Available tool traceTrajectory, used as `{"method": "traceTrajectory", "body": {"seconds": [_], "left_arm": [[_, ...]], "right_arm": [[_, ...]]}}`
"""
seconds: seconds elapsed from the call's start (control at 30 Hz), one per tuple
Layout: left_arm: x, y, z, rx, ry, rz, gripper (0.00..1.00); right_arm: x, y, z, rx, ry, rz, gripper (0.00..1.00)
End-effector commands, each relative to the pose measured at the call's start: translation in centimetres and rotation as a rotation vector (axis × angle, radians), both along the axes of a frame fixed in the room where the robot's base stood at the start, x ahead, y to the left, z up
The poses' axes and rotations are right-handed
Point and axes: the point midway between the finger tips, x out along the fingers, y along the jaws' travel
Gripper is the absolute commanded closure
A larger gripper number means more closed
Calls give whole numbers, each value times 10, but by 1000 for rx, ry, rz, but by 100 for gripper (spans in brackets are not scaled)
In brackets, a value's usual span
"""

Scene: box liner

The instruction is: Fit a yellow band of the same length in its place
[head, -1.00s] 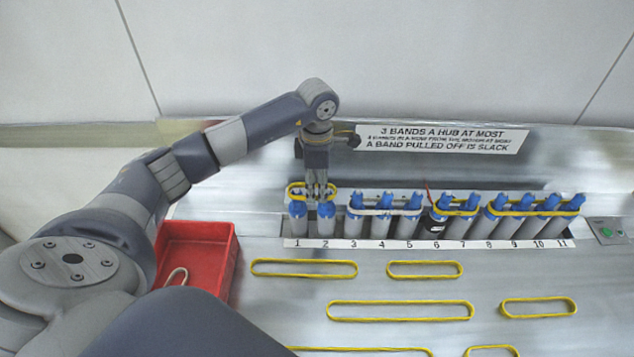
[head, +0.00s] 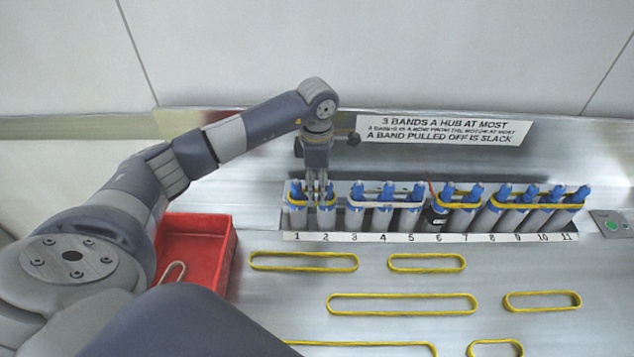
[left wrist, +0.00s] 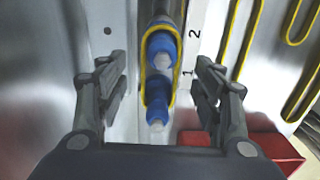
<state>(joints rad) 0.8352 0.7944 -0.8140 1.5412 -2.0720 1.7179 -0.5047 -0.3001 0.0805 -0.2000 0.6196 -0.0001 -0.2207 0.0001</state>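My left gripper (head: 316,198) is over rollers 1 and 2 at the left end of the numbered row. In the left wrist view its fingers (left wrist: 162,66) are spread, one on each side of a yellow band (left wrist: 176,84) and apart from it. That band (head: 290,203) loops around the blue hubs (left wrist: 160,48) of rollers 1 and 2. A whitish band (head: 372,205) runs around hubs 3 to 5. Yellow bands sit on hubs 6 and 7 (head: 457,206) and from hub 8 to 11 (head: 545,206). My right gripper is not in view.
Several loose yellow bands of different lengths, such as a long one (head: 400,312) and a shorter one (head: 427,262), lie on the metal table. A red bin (head: 225,268) at left holds a pale band (head: 174,272). A sign (head: 440,131) stands behind the row.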

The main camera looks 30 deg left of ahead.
Motion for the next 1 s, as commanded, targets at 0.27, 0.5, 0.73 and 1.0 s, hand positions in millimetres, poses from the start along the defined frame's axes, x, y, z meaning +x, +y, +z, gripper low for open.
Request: {"method": "traceTrajectory", "body": {"seconds": [0.27,0.5,0.73,1.0], "left_arm": [[1,0,5,0,-1,0,39],[2,0,48,0,-6,0,39],[1,0,94,0,-4,-1,39],[0,0,119,1,1,0,39]], "right_arm": [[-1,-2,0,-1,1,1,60],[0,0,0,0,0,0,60],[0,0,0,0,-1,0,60],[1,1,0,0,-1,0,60]]}}
